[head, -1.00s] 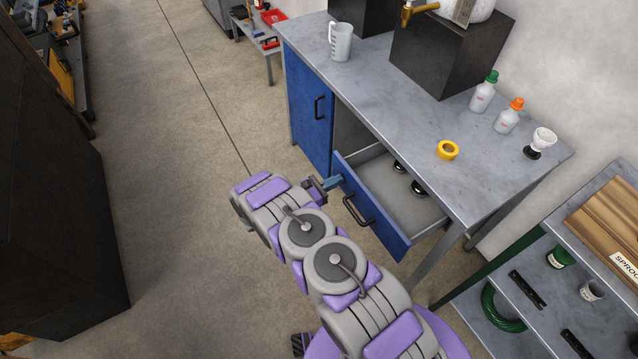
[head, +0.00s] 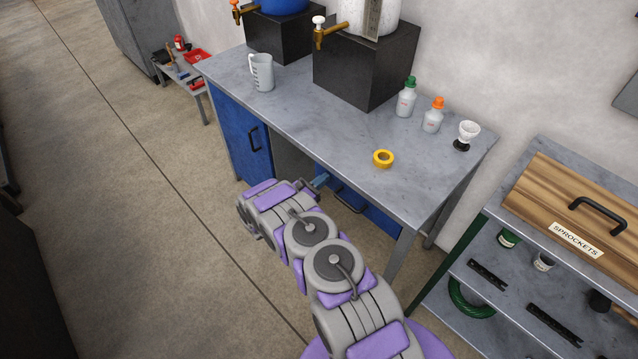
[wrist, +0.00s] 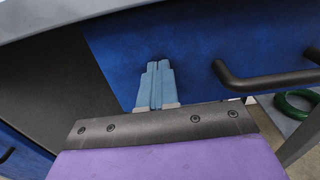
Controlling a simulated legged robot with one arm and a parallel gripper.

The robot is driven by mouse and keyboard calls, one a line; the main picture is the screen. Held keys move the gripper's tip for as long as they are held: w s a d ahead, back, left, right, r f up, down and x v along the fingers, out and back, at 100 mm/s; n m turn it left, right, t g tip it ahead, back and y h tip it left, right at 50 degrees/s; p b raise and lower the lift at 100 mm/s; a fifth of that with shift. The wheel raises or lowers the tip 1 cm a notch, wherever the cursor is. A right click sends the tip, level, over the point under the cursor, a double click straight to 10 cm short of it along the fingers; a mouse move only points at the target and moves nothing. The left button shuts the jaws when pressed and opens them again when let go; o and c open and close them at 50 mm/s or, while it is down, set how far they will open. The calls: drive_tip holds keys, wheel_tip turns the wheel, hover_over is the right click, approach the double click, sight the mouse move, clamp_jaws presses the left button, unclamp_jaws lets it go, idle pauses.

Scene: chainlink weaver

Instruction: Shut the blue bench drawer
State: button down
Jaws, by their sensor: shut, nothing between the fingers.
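The blue drawer front (head: 378,214) sits under the edge of the bench top (head: 340,130) in the head view, and none of the drawer's inside shows. Its black handle (head: 349,201) is partly hidden by my arm. In the wrist view the drawer front (wrist: 200,45) fills the upper middle, with the handle (wrist: 268,80) to the right of my fingers. My gripper (head: 320,181) is shut and empty. Its pale blue fingertips (wrist: 158,66) point at the drawer front and appear to touch it, left of the handle. I cannot tell whether the front is fully flush.
A blue cupboard door (head: 243,133) is left of the drawer. A jug (head: 262,73), yellow tape (head: 383,158), bottles (head: 406,98) and dark blocks (head: 368,70) stand on the bench. A shelf unit (head: 500,210) stands at the right.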

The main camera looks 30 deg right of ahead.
drive_tip(key=shift+w+d+r, duration=0.1)
drive_tip(key=shift+d, duration=0.15)
drive_tip(key=shift+r, duration=0.1)
drive_tip(key=p+v, duration=0.2)
drive_tip(key=v, duration=1.2)
drive_tip(key=shift+p, duration=0.3)
drive_tip(key=shift+f, duration=0.25)
